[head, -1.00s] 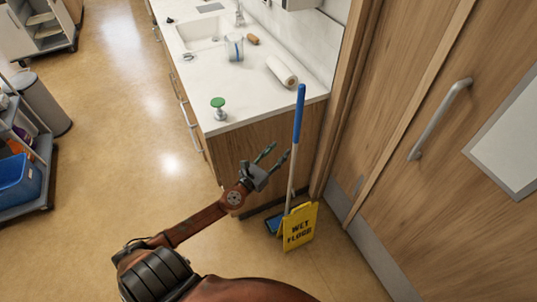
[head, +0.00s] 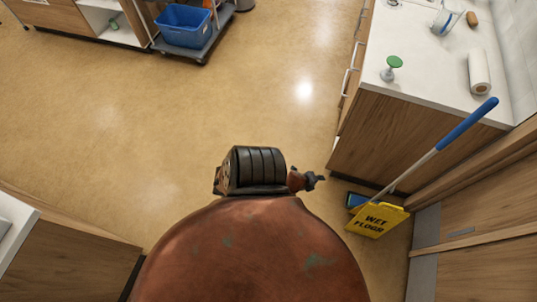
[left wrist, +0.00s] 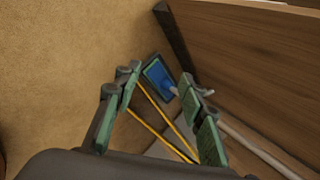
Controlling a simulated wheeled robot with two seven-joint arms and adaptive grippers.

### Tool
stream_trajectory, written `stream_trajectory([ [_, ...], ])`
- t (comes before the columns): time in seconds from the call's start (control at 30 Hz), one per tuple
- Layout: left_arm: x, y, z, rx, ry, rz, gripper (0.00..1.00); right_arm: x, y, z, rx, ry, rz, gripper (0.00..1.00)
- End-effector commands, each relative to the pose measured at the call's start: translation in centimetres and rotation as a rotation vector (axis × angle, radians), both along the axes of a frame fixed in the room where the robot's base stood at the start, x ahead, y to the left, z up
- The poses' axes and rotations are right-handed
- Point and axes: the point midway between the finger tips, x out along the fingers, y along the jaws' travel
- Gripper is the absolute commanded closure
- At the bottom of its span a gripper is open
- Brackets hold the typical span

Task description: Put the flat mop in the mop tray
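The flat mop (head: 440,147) leans at a slant in the corner by the counter, its blue grip up and its grey pole running down. Its blue pad (head: 356,200) is low on the floor, partly behind the yellow sign. In the left wrist view the blue pad (left wrist: 160,78) shows beyond the fingers, with the pale pole (left wrist: 245,140) at right. My left gripper (head: 314,181) appears left of the mop, mostly hidden by my arm. In the wrist view its fingers (left wrist: 163,84) are apart with nothing held. I cannot make out a mop tray. My right gripper is out of view.
A yellow wet floor sign (head: 377,220) stands at the mop's foot; its yellow edges show between my fingers. The wooden counter (head: 400,140) and door (head: 490,265) close in the corner. A trolley with a blue bin (head: 184,27) stands at the back. Open floor (head: 200,110) lies left.

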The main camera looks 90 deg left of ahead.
Motion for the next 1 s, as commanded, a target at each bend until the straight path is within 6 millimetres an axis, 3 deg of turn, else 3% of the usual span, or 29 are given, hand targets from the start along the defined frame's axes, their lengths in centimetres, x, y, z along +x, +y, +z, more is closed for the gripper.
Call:
stream_trajectory([
  [0.03,-4.1,-1.3,-3.4,-0.089,0.048,0.108,0.63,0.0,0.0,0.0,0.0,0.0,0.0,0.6],
  [0.2,-17.3,-6.5,-11.6,-0.337,0.19,0.498,0.63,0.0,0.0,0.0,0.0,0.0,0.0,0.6],
  [0.3,-24.6,-9.9,-14.6,-0.437,0.263,0.716,0.63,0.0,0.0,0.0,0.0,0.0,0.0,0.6],
  [0.43,-31.6,-13.6,-16.5,-0.512,0.329,0.933,0.63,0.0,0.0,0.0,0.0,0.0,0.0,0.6],
  [0.5,-33.9,-15.1,-16.9,-0.533,0.351,1.008,0.63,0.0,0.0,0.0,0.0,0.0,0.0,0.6],
  [0.6,-35.7,-16.2,-17.2,-0.548,0.367,1.07,0.63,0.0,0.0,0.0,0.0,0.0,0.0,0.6],
  [1.0,-36.1,-16.3,-17.2,-0.55,0.37,1.081,0.63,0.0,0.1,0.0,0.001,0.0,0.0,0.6],
])
